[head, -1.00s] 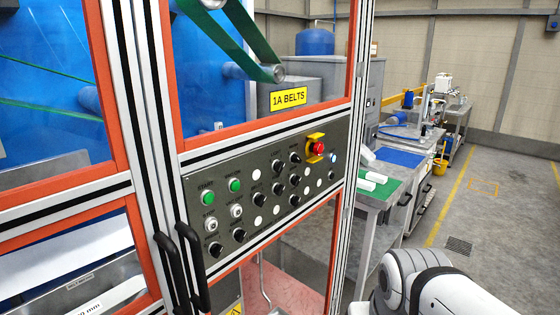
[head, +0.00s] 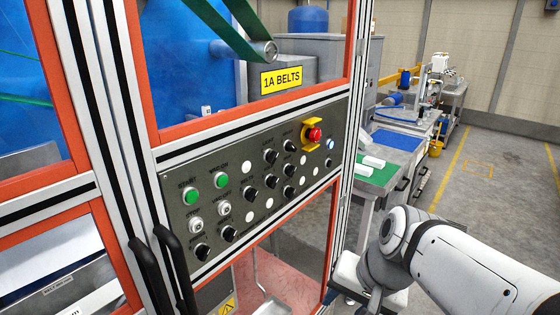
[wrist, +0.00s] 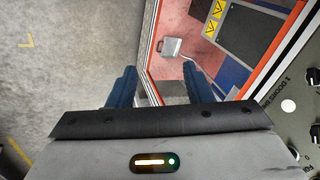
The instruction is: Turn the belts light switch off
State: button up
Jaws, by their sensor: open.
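A grey control panel (head: 215,163) is set in the machine's frame in the head view. It carries several black rotary knobs, such as one at its top middle (head: 270,156), two green buttons (head: 206,189) and a red emergency stop (head: 314,134) on yellow. The labels are too small to tell which knob is the belts light switch. My gripper (wrist: 160,82) is open and empty in the wrist view, pointing past the cabinet's edge toward the floor. The panel's edge shows at the right there, with a black knob (wrist: 312,77). The head view does not clearly show my gripper.
A yellow "1A BELTS" sign (head: 282,79) is above the panel. Black door handles (head: 165,262) stick out at lower left. A table with a green top (head: 376,174) stands behind the cabinet at right. Open grey floor (head: 500,185) lies on the right.

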jog(key=w+a+r+m+y, duration=0.2)
jog(key=w+a+m+y, duration=0.2)
jog(key=a+m, duration=0.1)
jog(key=m+t+y+b, duration=0.2)
jog(key=m+t+y, duration=0.55)
jog(key=m, duration=0.95)
send_near(276, 159)
jog(key=a, duration=0.2)
jog(key=shift+n+t, duration=0.3)
jog(key=shift+t, duration=0.05)
jog(key=p+x, duration=0.1)
jog(key=x, duration=0.6)
jog(key=shift+w+d+f+p, duration=0.1)
jog(key=shift+w+p, duration=0.25)
jog(key=shift+w, duration=0.1)
jog(key=c, duration=0.9)
